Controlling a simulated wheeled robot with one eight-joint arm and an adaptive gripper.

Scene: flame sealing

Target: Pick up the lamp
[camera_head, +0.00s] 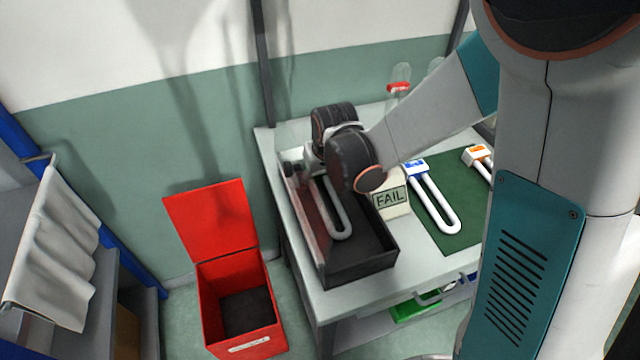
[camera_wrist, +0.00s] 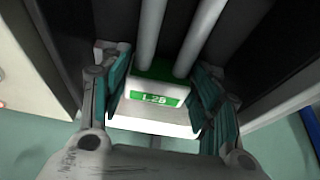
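A U-shaped white-tube lamp (camera_head: 341,222) lies in the black tray (camera_head: 362,268) on the table. In the wrist view its white base (camera_wrist: 150,122) carries a green label (camera_wrist: 155,95) that seems to read L29 or L25. My gripper (camera_wrist: 158,90) has one finger on each side of this base, with the pads close against it. Whether both pads press on it cannot be made out. In the head view my gripper (camera_head: 310,165) is at the far end of the tray, where my wrist partly hides it and the lamp's base.
A FAIL sign (camera_head: 390,198) stands right of the tray. Two more lamps, blue-labelled (camera_head: 440,212) and orange-labelled (camera_head: 480,156), lie on a green mat (camera_head: 455,240). The tray walls rise close beside my fingers. An open red bin (camera_head: 238,335) stands on the floor at left.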

